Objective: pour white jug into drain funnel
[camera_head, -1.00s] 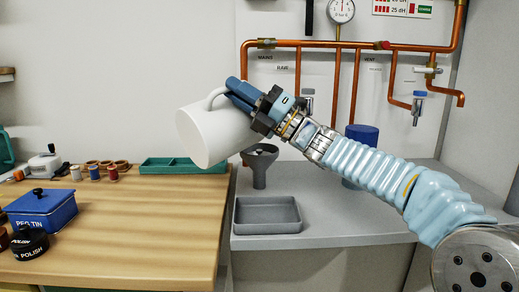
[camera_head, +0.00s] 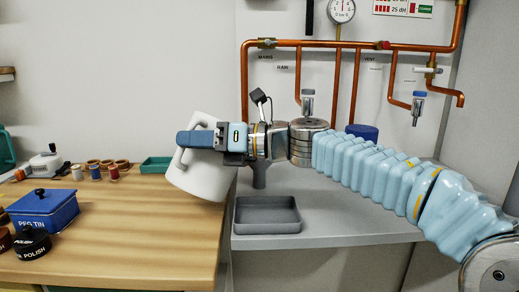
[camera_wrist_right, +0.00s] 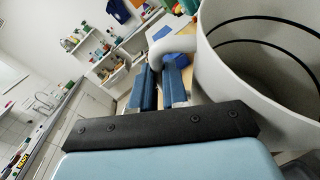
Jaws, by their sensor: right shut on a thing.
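The white jug (camera_head: 203,180) hangs tilted above the right edge of the wooden bench in the head view. My right gripper (camera_head: 188,139) is shut on its handle; the handle (camera_wrist_right: 172,46) shows between the blue fingers in the right wrist view. That view also looks into the jug (camera_wrist_right: 245,85), with dark rings on the inner wall; I cannot tell whether it holds liquid. The grey drain funnel (camera_head: 259,177) stands on the grey counter, right of the jug. Its top is mostly hidden behind my right gripper. My left gripper is not in view.
A grey tray (camera_head: 267,229) lies in front of the funnel. Copper pipes with taps (camera_head: 419,104) run along the back wall. A blue cylinder (camera_head: 362,131) stands behind my right arm. A blue tin (camera_head: 44,210) and a green tray (camera_head: 156,166) are on the wooden bench.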

